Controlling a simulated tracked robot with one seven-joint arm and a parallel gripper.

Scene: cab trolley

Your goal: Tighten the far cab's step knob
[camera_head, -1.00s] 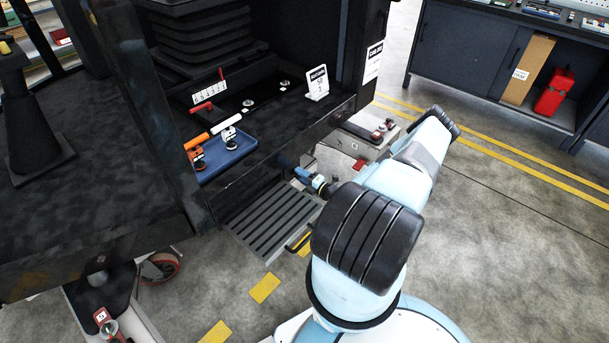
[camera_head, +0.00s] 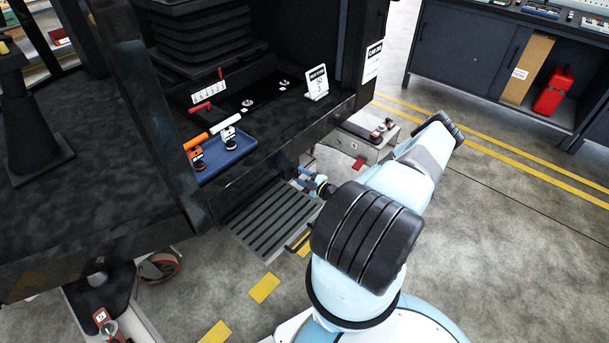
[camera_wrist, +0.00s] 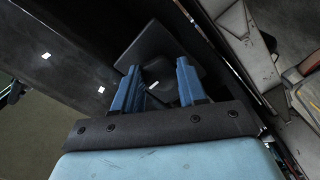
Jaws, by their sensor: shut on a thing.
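The cab's slatted grey step (camera_head: 268,225) sticks out low at the front of the dark cab in the head view. My gripper (camera_head: 302,178) is at the step's far right end, below the cab floor. In the wrist view its two blue fingers (camera_wrist: 160,88) stand on either side of a dark knob (camera_wrist: 160,72) with a short white mark, and are shut on it. The knob is hidden in the head view by my gripper and the cab's shadow. How tight it sits cannot be told.
A blue tray (camera_head: 222,157) with orange and white-topped items lies on the cab floor. A grey box (camera_head: 362,140) sits beyond my gripper. Open floor with yellow lines lies to the right.

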